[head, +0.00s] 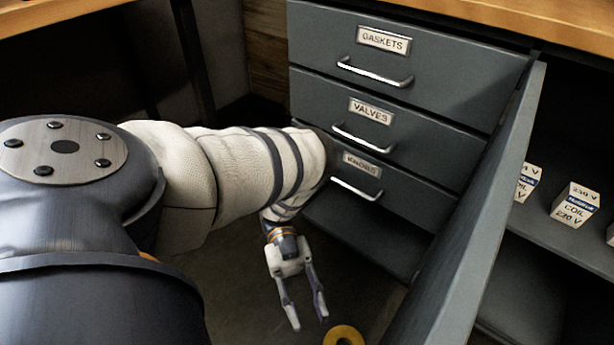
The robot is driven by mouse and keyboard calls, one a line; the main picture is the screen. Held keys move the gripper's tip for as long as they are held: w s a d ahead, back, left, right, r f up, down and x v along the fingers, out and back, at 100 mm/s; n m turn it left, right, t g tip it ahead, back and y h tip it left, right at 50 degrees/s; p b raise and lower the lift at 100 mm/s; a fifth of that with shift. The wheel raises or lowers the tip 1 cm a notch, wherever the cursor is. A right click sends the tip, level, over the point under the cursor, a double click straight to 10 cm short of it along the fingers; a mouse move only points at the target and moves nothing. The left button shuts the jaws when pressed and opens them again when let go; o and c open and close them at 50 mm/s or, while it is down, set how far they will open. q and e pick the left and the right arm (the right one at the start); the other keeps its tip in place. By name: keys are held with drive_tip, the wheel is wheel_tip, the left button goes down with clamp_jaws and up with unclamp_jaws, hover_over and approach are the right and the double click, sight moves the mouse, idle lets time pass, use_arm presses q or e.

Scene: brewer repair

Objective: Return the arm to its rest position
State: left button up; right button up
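My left arm reaches in from the left, across the front of the grey drawer cabinet. My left gripper (307,318) hangs below the lowest drawer, with its two fingers apart and nothing between them. A yellow ring (344,336) is partly in view at the bottom edge, just right of the fingertips and apart from them. My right gripper is not in view.
Drawers labelled GASKETS (440,68), VALVES (425,128) and KNOBS (425,200) look shut. A grey door or panel (478,225) stands out to the right. Behind it, a shelf (545,228) holds small coil boxes (575,205). A wooden worktop (560,22) runs above.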

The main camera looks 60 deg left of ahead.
use_arm(q)
drive_tip(key=shift+a, duration=0.3)
drive_tip(key=shift+d, duration=0.1)
